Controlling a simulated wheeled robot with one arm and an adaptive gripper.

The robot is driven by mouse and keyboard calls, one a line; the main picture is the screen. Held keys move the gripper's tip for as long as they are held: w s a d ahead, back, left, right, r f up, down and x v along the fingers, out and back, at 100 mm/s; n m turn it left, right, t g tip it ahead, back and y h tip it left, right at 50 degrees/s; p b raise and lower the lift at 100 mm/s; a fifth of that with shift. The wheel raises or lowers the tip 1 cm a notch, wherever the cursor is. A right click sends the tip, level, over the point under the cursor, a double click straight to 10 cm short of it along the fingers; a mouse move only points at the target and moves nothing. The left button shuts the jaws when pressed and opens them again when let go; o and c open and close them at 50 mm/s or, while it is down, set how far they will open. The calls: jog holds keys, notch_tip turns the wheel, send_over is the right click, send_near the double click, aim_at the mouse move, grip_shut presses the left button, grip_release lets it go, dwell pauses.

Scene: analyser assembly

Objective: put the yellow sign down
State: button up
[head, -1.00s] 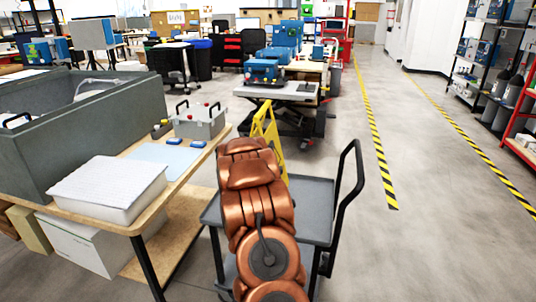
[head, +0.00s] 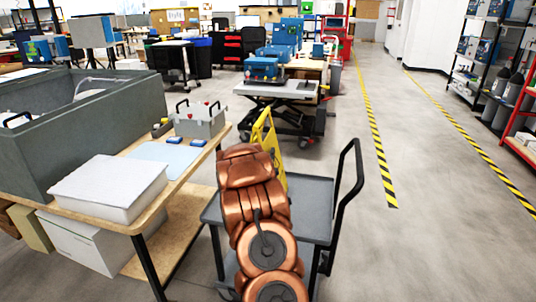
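The yellow sign (head: 262,130) shows in the head view just beyond my copper-coloured arm. It looks upright and slightly tilted, at the far left part of a grey cart. Its lower part is largely hidden behind my arm. My gripper is hidden behind my own arm links, so I cannot see its fingers or whether it touches the sign. I cannot tell whether the sign rests on the cart or is held above it.
The grey cart (head: 312,222) has a black handle on its right, and its visible top is bare. A wooden table (head: 160,208) stands close on the left with a white block, a grey toolbox and a large grey bin. Open floor lies to the right.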

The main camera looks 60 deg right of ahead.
jog(key=shift+o, duration=0.4)
jog(key=shift+r, duration=0.1)
jog(key=b+v, duration=0.1)
jog(key=v, duration=1.1)
jog(key=shift+b, duration=0.3)
